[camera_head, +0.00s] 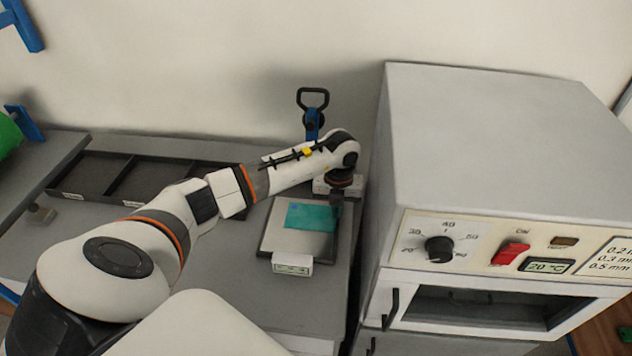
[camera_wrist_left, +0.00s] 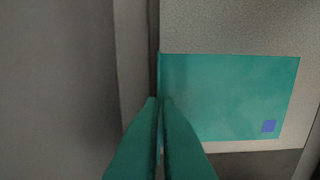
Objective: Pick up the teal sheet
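The teal sheet (camera_head: 308,217) lies on a grey plate (camera_head: 272,238) on the bench. It also shows in the left wrist view (camera_wrist_left: 225,90), with a small blue square near one corner. My left gripper (camera_head: 337,198) points down at the sheet's right edge in the head view. In the left wrist view its teal-looking fingers (camera_wrist_left: 160,99) are close together, with a thin gap, at the sheet's left edge. I cannot tell whether the edge is between them. My right gripper is not in view.
A small white display (camera_head: 292,264) stands at the plate's front. A large grey oven (camera_head: 490,140) with a dial and red switch stands close on the right. Dark trays (camera_head: 140,180) lie behind my arm. A blue clamp with a black handle (camera_head: 312,110) is at the back.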

